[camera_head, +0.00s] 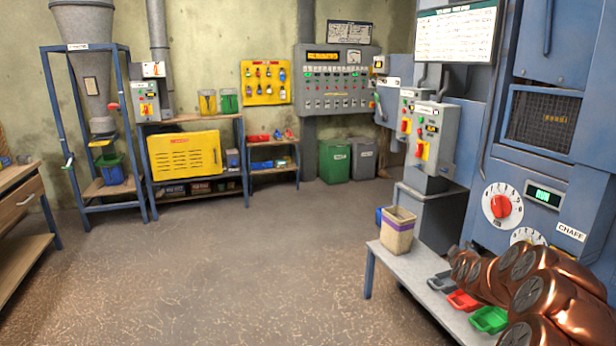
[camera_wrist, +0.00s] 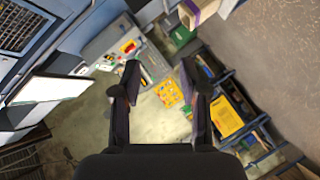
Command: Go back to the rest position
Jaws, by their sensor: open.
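My gripper (camera_wrist: 158,88) shows in the wrist view with its two dark fingers spread apart and nothing between them. The room lies well beyond the fingertips and appears tilted in that view. In the head view my copper-coloured arm is folded at the lower right, in front of the blue machine (camera_head: 545,150). The gripper itself does not show in the head view.
A low grey bench (camera_head: 415,268) near my arm bears a beige bin with a purple band (camera_head: 398,230), a red tray (camera_head: 464,301) and a green tray (camera_head: 489,319). A wooden table (camera_head: 22,200) stands at left. The middle floor is clear.

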